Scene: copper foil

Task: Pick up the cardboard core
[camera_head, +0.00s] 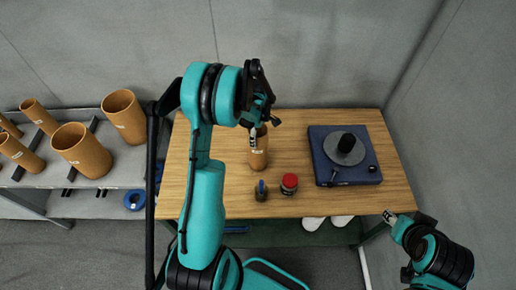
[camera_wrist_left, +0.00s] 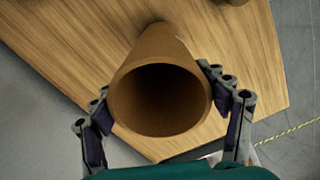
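The cardboard core, a brown open-ended tube (camera_head: 258,155), stands on the wooden table left of its middle. In the left wrist view the core (camera_wrist_left: 162,130) fills the space between my fingers, its dark hollow end facing the camera. My left gripper (camera_head: 262,122) is above the core's upper end in the head view. Its fingers (camera_wrist_left: 160,95) are spread on both sides of the tube, with narrow gaps at the sides. The gripper partly hides the core's top. My right gripper (camera_head: 391,217) is low at the right, off the table; its fingers are too small to read.
A red-capped jar (camera_head: 289,184) and a small dark bottle (camera_head: 261,191) stand near the core. A blue turntable-like device (camera_head: 327,171) is on the right of the table (camera_head: 390,133). A shelf at left holds several larger brown tubes (camera_head: 82,151).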

